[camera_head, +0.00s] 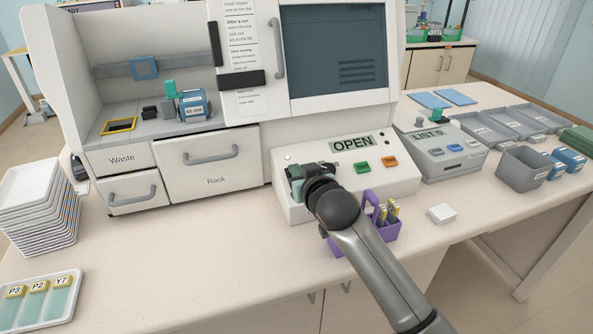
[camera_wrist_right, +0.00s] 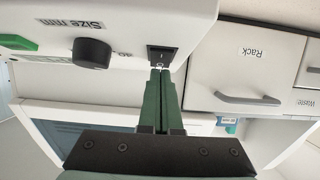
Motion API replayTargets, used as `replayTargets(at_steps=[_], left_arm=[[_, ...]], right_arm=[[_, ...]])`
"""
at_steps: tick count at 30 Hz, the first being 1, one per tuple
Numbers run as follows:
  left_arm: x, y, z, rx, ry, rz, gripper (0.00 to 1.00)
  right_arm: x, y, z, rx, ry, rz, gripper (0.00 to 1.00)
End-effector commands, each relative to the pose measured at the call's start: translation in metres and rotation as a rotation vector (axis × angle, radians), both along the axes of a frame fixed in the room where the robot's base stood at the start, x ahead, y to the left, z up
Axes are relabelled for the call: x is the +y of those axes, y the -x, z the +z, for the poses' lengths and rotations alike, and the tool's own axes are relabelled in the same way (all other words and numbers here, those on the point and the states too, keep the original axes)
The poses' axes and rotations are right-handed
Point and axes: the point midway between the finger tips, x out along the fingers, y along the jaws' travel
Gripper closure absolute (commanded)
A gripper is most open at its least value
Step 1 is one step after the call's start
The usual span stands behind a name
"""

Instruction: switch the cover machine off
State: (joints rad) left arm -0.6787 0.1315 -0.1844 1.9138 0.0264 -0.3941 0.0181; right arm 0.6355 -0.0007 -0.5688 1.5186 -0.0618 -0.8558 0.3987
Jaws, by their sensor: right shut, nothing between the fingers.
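The cover machine (camera_head: 236,95) is the large white unit with a dark screen (camera_head: 334,50) and a front panel whose display reads OPEN (camera_head: 352,142). A green button (camera_head: 362,167) and an orange button (camera_head: 390,161) sit under the display. In the wrist view a black rocker switch (camera_wrist_right: 163,53) is on the panel, left of the Rack drawer and right of the Size mm knob (camera_wrist_right: 91,53). My right gripper (camera_head: 296,176) is shut and empty; its green fingertips (camera_wrist_right: 159,72) are at the switch's lower edge. Contact is unclear. The arm hides the switch in the head view. My left gripper is out of view.
A purple holder (camera_head: 390,232) with yellow-topped items stands just right of my right arm. A small white block (camera_head: 441,214) lies further right. The Rack drawer (camera_head: 211,165) is shut.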

Motion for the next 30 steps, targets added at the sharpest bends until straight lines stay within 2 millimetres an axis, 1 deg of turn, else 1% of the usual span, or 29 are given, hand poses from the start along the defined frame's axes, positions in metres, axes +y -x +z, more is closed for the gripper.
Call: replayTargets(at_steps=[11,14,17,22,26,30], left_arm=[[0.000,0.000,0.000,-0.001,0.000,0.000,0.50],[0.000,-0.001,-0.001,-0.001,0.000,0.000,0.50],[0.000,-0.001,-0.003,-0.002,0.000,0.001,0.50],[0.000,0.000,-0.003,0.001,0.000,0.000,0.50],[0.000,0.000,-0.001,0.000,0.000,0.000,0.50],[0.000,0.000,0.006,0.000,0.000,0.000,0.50]], right_arm=[[0.001,-0.001,-0.003,0.000,-0.001,0.001,1.00],[0.001,-0.005,-0.003,0.000,0.000,0.001,1.00],[0.001,-0.013,-0.004,0.001,0.000,0.001,1.00],[0.001,-0.011,-0.004,0.000,0.000,0.001,1.00],[0.001,-0.011,-0.002,0.001,0.000,0.001,1.00],[0.001,-0.011,0.004,0.001,0.000,0.001,1.00]])
